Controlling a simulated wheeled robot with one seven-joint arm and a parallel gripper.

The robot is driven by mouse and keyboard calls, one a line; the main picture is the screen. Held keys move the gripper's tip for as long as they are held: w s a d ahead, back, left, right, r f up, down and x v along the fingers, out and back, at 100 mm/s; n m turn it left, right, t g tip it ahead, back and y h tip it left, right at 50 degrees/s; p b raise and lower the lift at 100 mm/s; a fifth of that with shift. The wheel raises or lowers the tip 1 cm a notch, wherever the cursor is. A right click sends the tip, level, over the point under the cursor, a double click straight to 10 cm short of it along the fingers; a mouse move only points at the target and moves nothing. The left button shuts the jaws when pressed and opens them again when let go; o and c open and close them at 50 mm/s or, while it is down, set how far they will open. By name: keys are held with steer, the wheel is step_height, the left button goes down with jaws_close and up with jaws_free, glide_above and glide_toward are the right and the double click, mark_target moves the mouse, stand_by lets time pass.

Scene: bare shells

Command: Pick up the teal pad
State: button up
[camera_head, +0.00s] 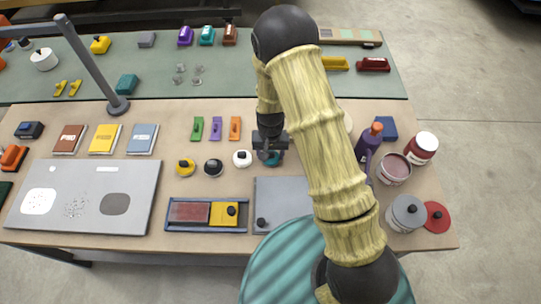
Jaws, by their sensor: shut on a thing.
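The teal pad (275,160) is at the right end of a row of small round pads on the wooden table (300,108). My gripper (269,152) points down over it and is shut on it. The gripper hides much of the pad. I cannot tell whether the pad still touches the table.
The white pad (242,158), black pad (213,167) and yellow pad (185,167) lie to the left. A grey panel (283,200) and blue tray (205,229) lie in front. Jars, including a grey one (407,213), and a purple bottle (368,143) stand at right.

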mark_target(270, 153)
steer(key=shift+r, duration=0.1)
step_height(270, 153, up, 10)
steer(key=shift+f+b, duration=0.1)
steer(key=shift+b, duration=0.85)
steer(key=o, duration=0.5)
steer(key=c, duration=0.3)
